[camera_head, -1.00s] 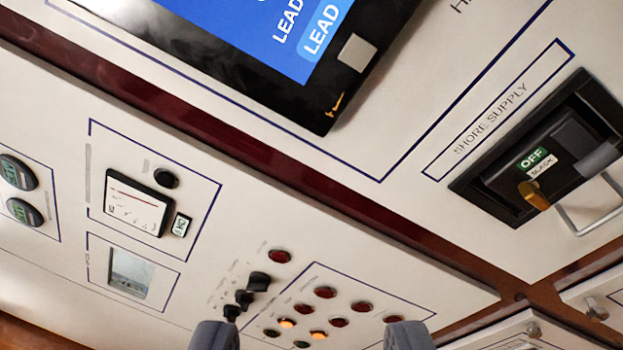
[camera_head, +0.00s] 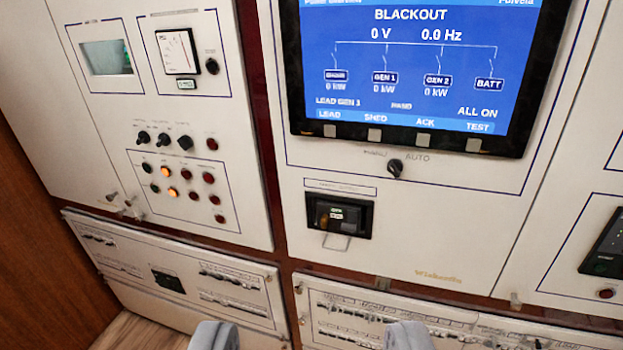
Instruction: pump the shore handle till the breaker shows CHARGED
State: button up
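The shore breaker (camera_head: 360,217) is a black unit in the white centre panel, under a blue-lined label strip (camera_head: 340,188). Its face shows a small green flag and a white flag; their words are too small to read now. The shore handle (camera_head: 337,243) is a thin pale metal loop at the breaker's lower edge. A dull gold knob (camera_head: 323,217) sits left of the flags. My gripper (camera_head: 310,336) shows as two grey fingertips at the bottom edge, wide apart and empty. It is apart from the handle, which appears above and between the fingertips.
The screen (camera_head: 420,70) above reads BLACKOUT, 0 V and 0.0 Hz. A black rotary switch (camera_head: 395,168) marked AUTO sits between screen and breaker. The left panel has a meter (camera_head: 178,52), knobs and lamps (camera_head: 192,195), some lit amber. Lower panels (camera_head: 175,280) carry breaker rows.

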aim_at(352, 228)
jog(key=k, duration=0.65)
jog(key=z, duration=0.25)
jog(key=i, duration=1.45)
jog(key=u, duration=0.25)
